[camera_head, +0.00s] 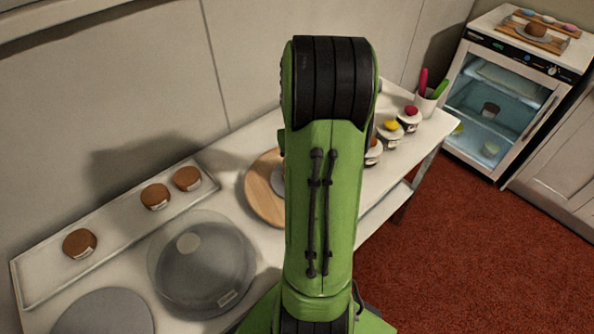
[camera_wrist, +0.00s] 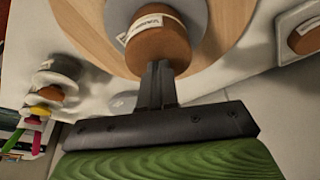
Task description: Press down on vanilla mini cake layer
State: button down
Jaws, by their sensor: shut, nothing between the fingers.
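A brown mini cake layer (camera_wrist: 160,46) with a white label sits on a grey disc (camera_wrist: 198,12) on a round wooden turntable (camera_wrist: 222,38) in the wrist view. I cannot read which flavour its label names. My gripper (camera_wrist: 158,66) is shut and empty, with its fingertips right at this cake; I cannot tell whether they touch it. In the head view the wooden turntable (camera_head: 259,193) shows left of my arm, and my arm hides the cake on it and my gripper.
A white tray (camera_head: 110,229) along the wall holds three brown cakes (camera_head: 80,243). A clear dome (camera_head: 202,265) and a grey disc (camera_head: 104,314) are near it. Cups with coloured tops (camera_head: 391,130) stand right of my arm. A glass-door fridge (camera_head: 500,100) stands far right.

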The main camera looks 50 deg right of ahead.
jog(key=shift+f+b, duration=0.7)
jog(key=shift+f, duration=0.05)
notch_tip(320, 180, up, 10)
jog(key=p, duration=0.7)
jog(key=shift+f+p, duration=0.25)
jog(key=shift+p, duration=0.05)
jog(key=shift+w+d, duration=0.1)
